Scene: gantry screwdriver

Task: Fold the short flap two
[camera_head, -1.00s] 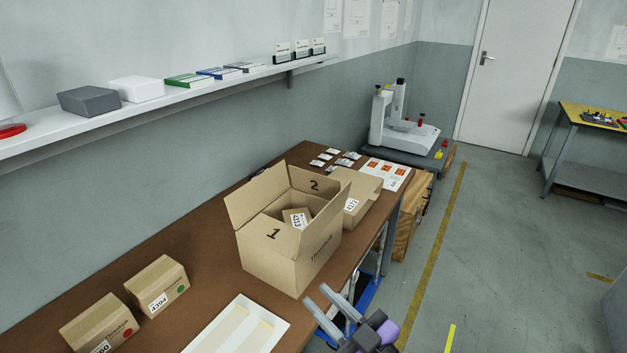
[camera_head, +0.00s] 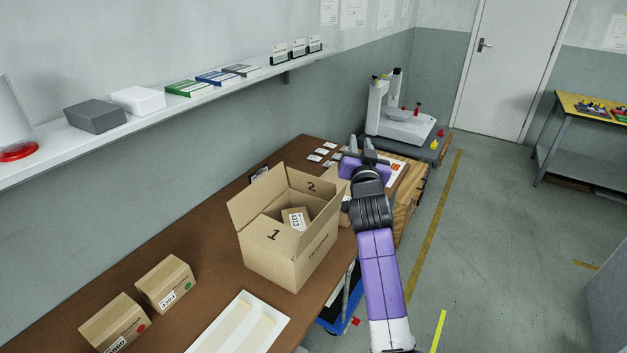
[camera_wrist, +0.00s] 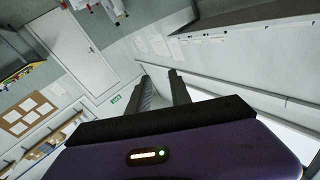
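The open cardboard box (camera_head: 290,262) stands on the brown table. Short flap two (camera_head: 311,187), marked "2", stands up at the box's far end. A panel marked "1" (camera_head: 273,236) is at the near end. A long flap (camera_head: 254,197) stands up on the wall side. A small labelled carton (camera_head: 293,219) lies inside. My gripper (camera_head: 361,147) is to the right of and beyond flap two, apart from it in the picture, fingers up. In the wrist view my gripper (camera_wrist: 162,85) shows two separated fingers with nothing between; the box is out of that view.
Another carton, mostly hidden by my arm, is just right of the box. Two small cartons (camera_head: 166,284) and a white tray (camera_head: 238,325) lie at the near end. A wall shelf (camera_head: 170,108) runs along the left. A white machine (camera_head: 400,118) stands beyond the table.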

